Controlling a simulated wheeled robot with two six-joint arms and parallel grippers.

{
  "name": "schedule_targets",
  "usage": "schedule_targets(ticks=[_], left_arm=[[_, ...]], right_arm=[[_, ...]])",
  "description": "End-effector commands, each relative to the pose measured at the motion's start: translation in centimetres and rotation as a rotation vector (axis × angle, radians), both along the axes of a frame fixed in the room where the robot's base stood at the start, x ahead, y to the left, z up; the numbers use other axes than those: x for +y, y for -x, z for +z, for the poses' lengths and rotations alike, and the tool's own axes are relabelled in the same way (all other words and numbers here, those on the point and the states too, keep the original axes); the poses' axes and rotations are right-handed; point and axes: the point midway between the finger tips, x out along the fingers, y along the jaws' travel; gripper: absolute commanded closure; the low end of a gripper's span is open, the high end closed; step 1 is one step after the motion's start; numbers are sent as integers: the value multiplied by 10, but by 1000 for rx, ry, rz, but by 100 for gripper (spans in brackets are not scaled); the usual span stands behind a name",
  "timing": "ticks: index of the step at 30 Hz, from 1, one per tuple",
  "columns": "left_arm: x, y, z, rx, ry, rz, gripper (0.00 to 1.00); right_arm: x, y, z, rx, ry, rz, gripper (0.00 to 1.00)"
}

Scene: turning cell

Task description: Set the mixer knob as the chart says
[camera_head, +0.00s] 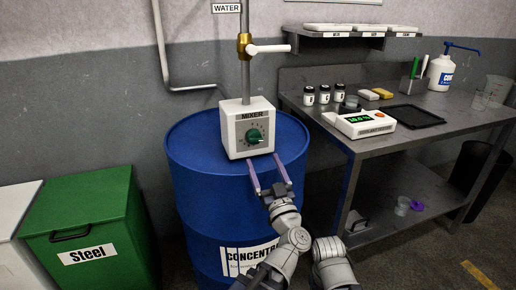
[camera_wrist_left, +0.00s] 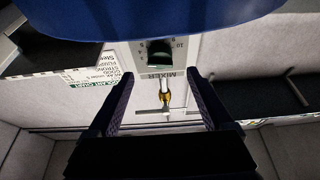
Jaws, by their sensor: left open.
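The mixer (camera_head: 248,128) is a white box labelled MIXER on top of a blue drum (camera_head: 205,170). Its green knob (camera_head: 254,136) sits on a dial on the front face. My left gripper (camera_head: 262,158) is open and empty, just below and in front of the box, apart from the knob. In the left wrist view the picture is upside down, and the dark knob (camera_wrist_left: 160,52) shows beyond the open fingers (camera_wrist_left: 160,78). The chart (camera_wrist_left: 98,88) shows partly at the left there; its text is cut off. My right gripper is not in view.
A grey bench (camera_head: 400,135) at the right holds a tester (camera_head: 360,122) with a lit green display, several jars (camera_head: 324,94) and a black tray (camera_head: 408,116). A green Steel bin (camera_head: 90,225) stands left of the drum. A pole (camera_head: 245,75) with a brass valve rises above the mixer.

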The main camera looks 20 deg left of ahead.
Motion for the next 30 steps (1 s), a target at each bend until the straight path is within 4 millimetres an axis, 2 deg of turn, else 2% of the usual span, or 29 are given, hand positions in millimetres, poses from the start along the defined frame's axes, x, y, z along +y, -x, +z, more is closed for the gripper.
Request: schedule_targets(ticks=[9,15,27,30], left_arm=[[23,-37,21,-1,-1,1,15],[35,-54,28,-1,-1,-1,15],[39,-58,29,-1,0,-2,15],[39,-58,29,-1,0,-2,24]], right_arm=[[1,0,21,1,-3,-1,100],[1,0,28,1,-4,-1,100],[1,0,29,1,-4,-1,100],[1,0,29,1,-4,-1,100]])
